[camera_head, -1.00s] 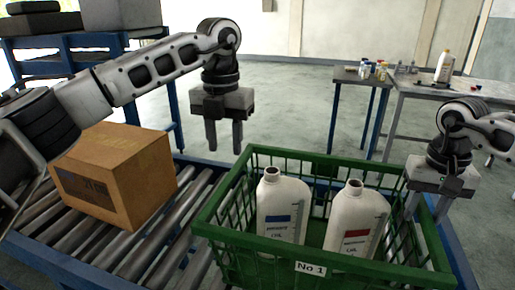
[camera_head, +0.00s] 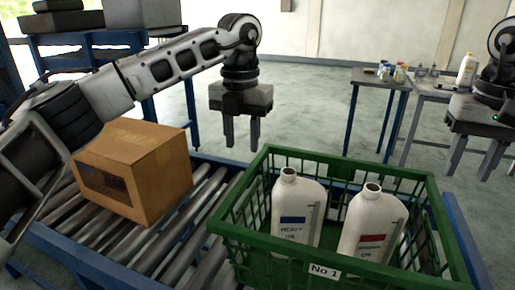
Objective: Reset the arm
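My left gripper (camera_head: 241,133) hangs pointing down over the conveyor side, left of and behind the green crate (camera_head: 262,245). Its two fingers are apart with nothing between them. My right gripper (camera_head: 470,160) is at the right edge, above and beyond the crate's right rear side. Its fingers are spread and empty, and its arm is partly cut off by the picture edge. Two white oil bottles stand uncapped in the crate: one with a blue label (camera_head: 297,205) on the left, one with a red label (camera_head: 372,222) on the right.
A cardboard box (camera_head: 140,170) sits on the roller conveyor (camera_head: 175,250) left of the crate, beneath my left arm. Behind, a table (camera_head: 430,90) holds a white bottle (camera_head: 466,71) and small items. A blue rack (camera_head: 95,45) with boxes stands at the back left.

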